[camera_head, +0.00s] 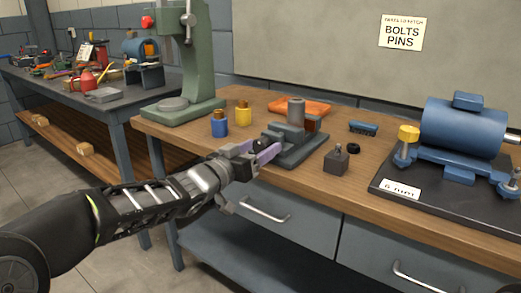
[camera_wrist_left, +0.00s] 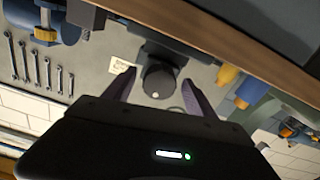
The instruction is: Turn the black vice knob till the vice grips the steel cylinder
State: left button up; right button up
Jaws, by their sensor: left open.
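The grey vice (camera_head: 298,150) stands on the wooden bench. The upright steel cylinder (camera_head: 296,112) shows above its jaws; I cannot tell if the jaws touch it. My left gripper (camera_head: 264,150) is open at the near left end of the vice. In the left wrist view the round black knob (camera_wrist_left: 158,81) lies between the two spread fingers (camera_wrist_left: 159,78), with a gap showing on each side.
A blue bottle (camera_head: 219,124) and a yellow bottle (camera_head: 243,114) stand left of the vice. A dark block (camera_head: 337,160) and a black ring (camera_head: 353,148) lie to its right. The green press (camera_head: 191,70) and blue motor (camera_head: 462,128) stand at the sides.

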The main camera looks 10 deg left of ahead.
pick_arm(q)
jog(key=shift+w+d, duration=0.15)
jog(key=shift+w, duration=0.1)
jog(key=c, duration=1.4)
